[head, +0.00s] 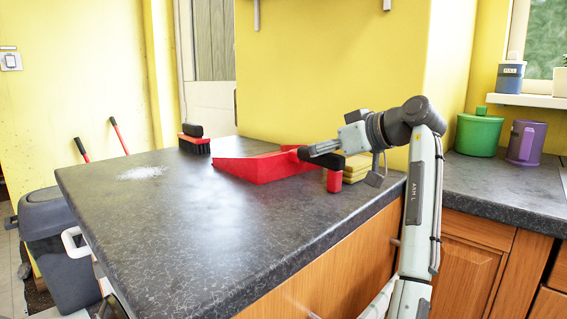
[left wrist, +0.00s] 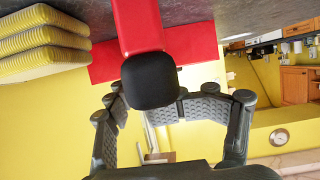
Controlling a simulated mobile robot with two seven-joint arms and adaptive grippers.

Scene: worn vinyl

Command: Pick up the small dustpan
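The small red dustpan (head: 262,167) lies on the dark worktop, its pan toward the left and its black handle end (head: 322,158) toward the right. A short red upright piece (head: 334,181) shows just under the black end; I cannot tell whether it belongs to the dustpan. My left gripper (head: 325,149) is at the handle end. In the left wrist view the black end (left wrist: 150,80) shows between the spread fingers of my left gripper (left wrist: 175,110), with the red pan (left wrist: 196,42) behind it. I cannot tell whether they touch. My right gripper is not in view.
A stack of yellow sponges (head: 356,167) lies close beside the handle, by the yellow wall. A red and black brush (head: 194,141) stands at the worktop's far edge. White powder (head: 142,173) lies at the left. A green pot (head: 479,134) and purple mug (head: 526,143) stand at the right.

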